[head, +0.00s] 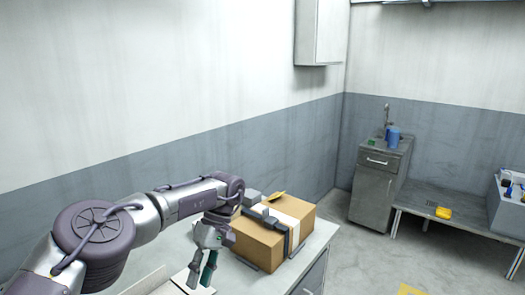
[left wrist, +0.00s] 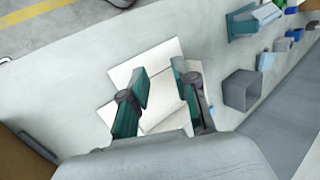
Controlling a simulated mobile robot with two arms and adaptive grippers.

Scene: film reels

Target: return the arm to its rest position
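My left arm (head: 165,213) reaches in from the left in the head view, stretched out over a light grey counter (head: 318,243). My left gripper (head: 201,274) hangs at its end, fingers pointing down, just left of a cardboard box. In the left wrist view the two green-padded fingers of the left gripper (left wrist: 160,78) stand apart with nothing between them. Flat white sheets (left wrist: 158,112) lie below the fingers. My right gripper shows in neither view.
A grey cabinet (head: 375,195) and low table (head: 460,215) stand farther right. The left wrist view shows a grey open bin (left wrist: 242,90) and several small items.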

